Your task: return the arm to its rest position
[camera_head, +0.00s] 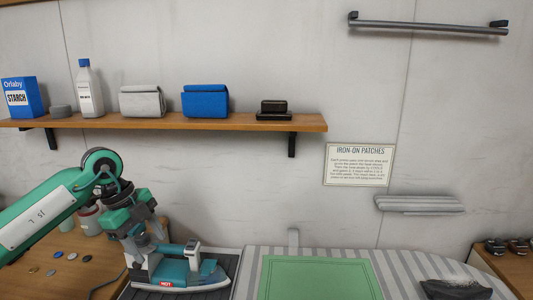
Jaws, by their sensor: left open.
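My left arm (45,218), green with a white panel, reaches in from the left. Its wrist bends down at a dark round joint, and my left gripper (146,250) points downward at the left end of the teal iron. The fingers are open; whether they touch the iron cannot be told. The iron (180,270), with a red HOT label, sits on a dark ribbed rest (228,265). My right gripper is not in view.
A striped ironing board (398,268) with a green mat (315,278) lies right of the iron. A wooden surface (75,250) with small discs and jars is at left. A wall shelf (230,121) holds a starch box (20,97), a bottle (89,90) and folded cloths.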

